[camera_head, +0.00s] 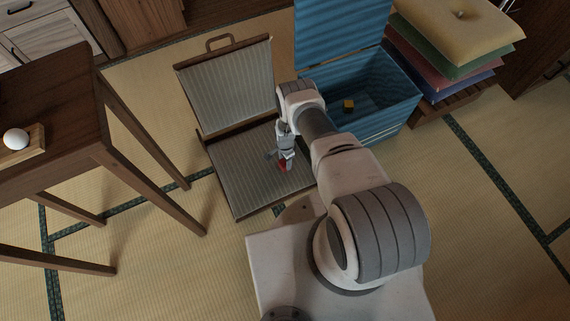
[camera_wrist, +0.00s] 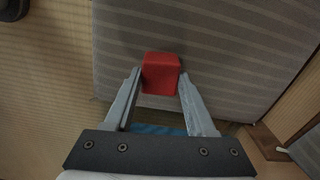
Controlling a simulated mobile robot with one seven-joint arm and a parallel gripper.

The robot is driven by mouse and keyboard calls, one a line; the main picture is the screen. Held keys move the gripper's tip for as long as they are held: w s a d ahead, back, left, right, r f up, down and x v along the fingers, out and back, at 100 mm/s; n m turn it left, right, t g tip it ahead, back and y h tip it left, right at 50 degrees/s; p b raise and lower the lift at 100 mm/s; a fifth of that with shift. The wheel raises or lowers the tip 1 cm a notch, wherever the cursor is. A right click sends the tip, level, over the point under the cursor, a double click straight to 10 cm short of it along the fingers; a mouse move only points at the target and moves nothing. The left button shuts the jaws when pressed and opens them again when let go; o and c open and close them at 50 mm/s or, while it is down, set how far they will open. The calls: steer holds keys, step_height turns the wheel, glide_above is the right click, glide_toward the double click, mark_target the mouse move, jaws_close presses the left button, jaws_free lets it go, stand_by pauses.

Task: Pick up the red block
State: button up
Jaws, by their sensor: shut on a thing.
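The red block (camera_wrist: 161,73) sits between the two fingertips of my gripper (camera_wrist: 160,84) in the wrist view, and the gripper is shut on it. In the head view my gripper (camera_head: 284,162) points down over the lower half of the open striped suitcase (camera_head: 245,195). Only a small part of the red block (camera_head: 283,167) shows there, below the fingers. I cannot tell whether the block touches the suitcase lining or hangs just above it.
A wooden table (camera_head: 60,105) with a white ball (camera_head: 16,139) stands at left. Tatami floor between table and suitcase is clear.

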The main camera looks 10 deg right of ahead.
steer(key=shift+c, duration=1.4)
steer(key=shift+r, duration=0.15)
